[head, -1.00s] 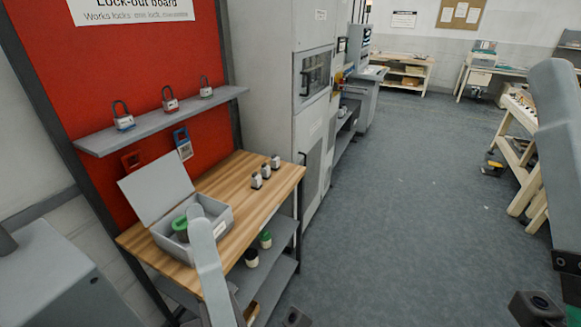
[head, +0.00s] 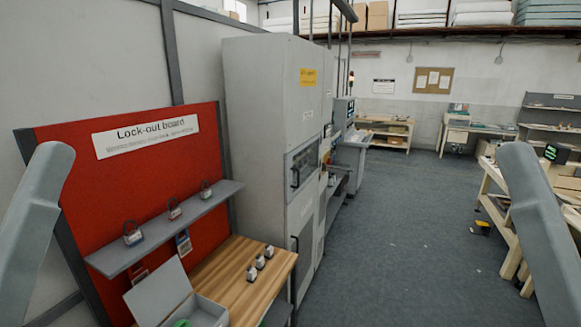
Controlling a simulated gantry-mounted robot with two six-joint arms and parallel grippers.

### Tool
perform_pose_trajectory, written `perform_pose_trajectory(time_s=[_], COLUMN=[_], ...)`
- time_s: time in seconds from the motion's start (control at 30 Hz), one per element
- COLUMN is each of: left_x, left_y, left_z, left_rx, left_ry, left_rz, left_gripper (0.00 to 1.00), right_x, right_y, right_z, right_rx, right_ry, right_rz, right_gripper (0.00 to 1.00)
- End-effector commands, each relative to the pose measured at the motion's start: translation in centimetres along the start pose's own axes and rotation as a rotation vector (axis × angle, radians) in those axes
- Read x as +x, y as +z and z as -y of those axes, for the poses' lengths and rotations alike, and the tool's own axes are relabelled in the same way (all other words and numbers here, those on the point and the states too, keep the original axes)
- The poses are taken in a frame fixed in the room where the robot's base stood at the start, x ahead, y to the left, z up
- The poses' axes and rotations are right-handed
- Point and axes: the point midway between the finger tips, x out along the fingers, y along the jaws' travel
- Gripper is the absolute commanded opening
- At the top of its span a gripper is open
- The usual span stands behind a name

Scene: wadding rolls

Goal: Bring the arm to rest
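My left arm (head: 35,215) shows as a grey link at the left edge, raised upright in front of the lock-out board. My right arm (head: 545,230) shows as a grey link at the right, also raised. Neither gripper is in view, so I cannot see whether they hold anything.
A red lock-out board (head: 80,185) has a grey shelf (head: 165,230) with several padlocks. Below it a wooden table (head: 235,265) bears an open grey box (head: 160,290) and small white-and-dark items. A tall grey cabinet (head: 265,110) stands beside it. The floor (head: 400,240) ahead is clear.

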Motion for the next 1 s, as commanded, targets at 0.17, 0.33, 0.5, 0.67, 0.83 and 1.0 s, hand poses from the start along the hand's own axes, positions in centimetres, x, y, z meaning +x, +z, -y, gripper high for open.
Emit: perform_pose_trajectory(time_s=[0.17,0.33,0.5,0.67,0.83,1.0], left_x=[8.4,12.2,13.1,12.8,12.8,12.8], left_y=[-7.7,-11.2,-12.0,-11.8,-11.8,-11.8], left_z=[0.0,0.0,0.0,0.0,0.0,0.0], left_rx=[-0.001,-0.001,-0.001,-0.001,-0.001,-0.001], left_ry=[0.001,0.001,0.001,0.001,0.001,0.001], left_rz=[0.001,0.001,0.001,0.001,0.001,0.001], left_gripper=[0.81,0.81,0.81,0.81,0.81,0.81], right_x=[8.4,12.2,13.1,12.8,12.8,12.8], right_y=[-7.7,-11.3,-12.1,-11.8,-11.8,-11.8], right_z=[0.0,0.0,-0.1,-0.1,-0.1,-0.1], right_rx=[0.0,0.0,0.0,0.0,0.0,0.0], right_ry=[0.0,0.0,0.0,0.0,0.0,0.0], right_rz=[0.0,0.0,0.001,0.001,0.001,0.001], right_gripper=[1.0,1.0,1.0,1.0,1.0,1.0])
